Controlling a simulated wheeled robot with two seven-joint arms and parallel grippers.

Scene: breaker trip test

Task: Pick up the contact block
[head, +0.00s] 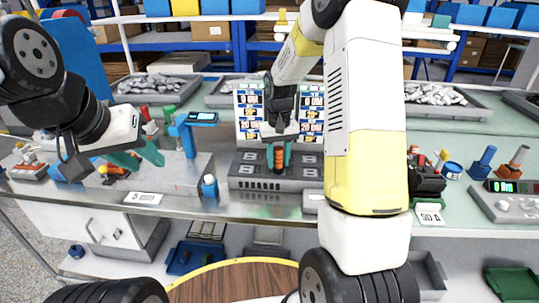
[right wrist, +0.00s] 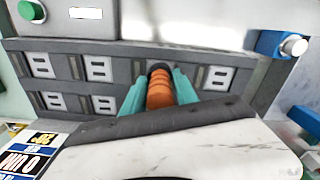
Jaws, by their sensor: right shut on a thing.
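An orange ribbed piece (head: 279,160), which looks like the contact block, is upright at a dark grey fixture (head: 241,183) with white slotted faces. My right gripper (head: 278,165) reaches down over the fixture with its teal fingers on either side of the orange piece. In the right wrist view the orange piece (right wrist: 160,90) sits between the two teal fingers (right wrist: 158,95), and the gripper is shut on it. Its lower end is hidden, so I cannot tell whether it is clear of the fixture. My left gripper (head: 150,164) is open and empty over the left bench.
Trays of metal parts (head: 155,86) line the back. A 50 A card (head: 430,217) and a meter (head: 508,188) lie right.

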